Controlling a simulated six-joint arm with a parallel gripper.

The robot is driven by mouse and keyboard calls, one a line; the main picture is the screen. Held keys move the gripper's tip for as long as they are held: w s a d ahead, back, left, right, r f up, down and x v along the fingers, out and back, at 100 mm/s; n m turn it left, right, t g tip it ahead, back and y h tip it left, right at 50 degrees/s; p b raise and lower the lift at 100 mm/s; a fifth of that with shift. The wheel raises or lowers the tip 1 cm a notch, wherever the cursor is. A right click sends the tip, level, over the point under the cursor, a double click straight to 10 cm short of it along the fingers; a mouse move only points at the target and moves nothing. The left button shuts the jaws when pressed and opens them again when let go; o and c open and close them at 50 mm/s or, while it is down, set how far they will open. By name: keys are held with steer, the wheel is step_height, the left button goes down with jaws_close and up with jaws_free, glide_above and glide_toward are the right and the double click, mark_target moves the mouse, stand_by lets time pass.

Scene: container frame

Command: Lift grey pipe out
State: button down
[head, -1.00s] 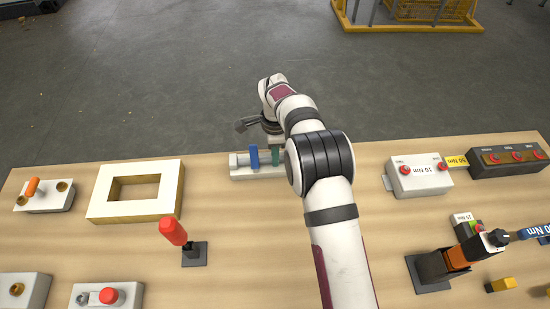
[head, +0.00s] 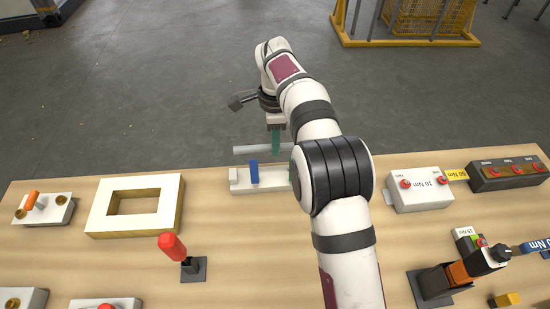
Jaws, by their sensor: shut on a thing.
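The grey pipe (head: 255,150) lies level above its light-grey holder (head: 240,187), at the far edge of the table in the head view. A visible gap separates the pipe from the holder. My gripper (head: 276,147) points down and is shut on the pipe near the right of its visible length. The pipe's right end is hidden behind my arm. The holder carries an upright blue clamp (head: 254,171). A sliver of green (head: 291,172) shows on its right beside my arm, which covers the rest.
A white-topped wooden frame (head: 135,204) stands left of the holder. A red-handled lever (head: 172,246) stands nearer. Grey button boxes (head: 420,192) sit to the right. Beyond the table's far edge is open floor.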

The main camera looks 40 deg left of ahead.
step_height(320, 180, up, 10)
stand_by(0.4)
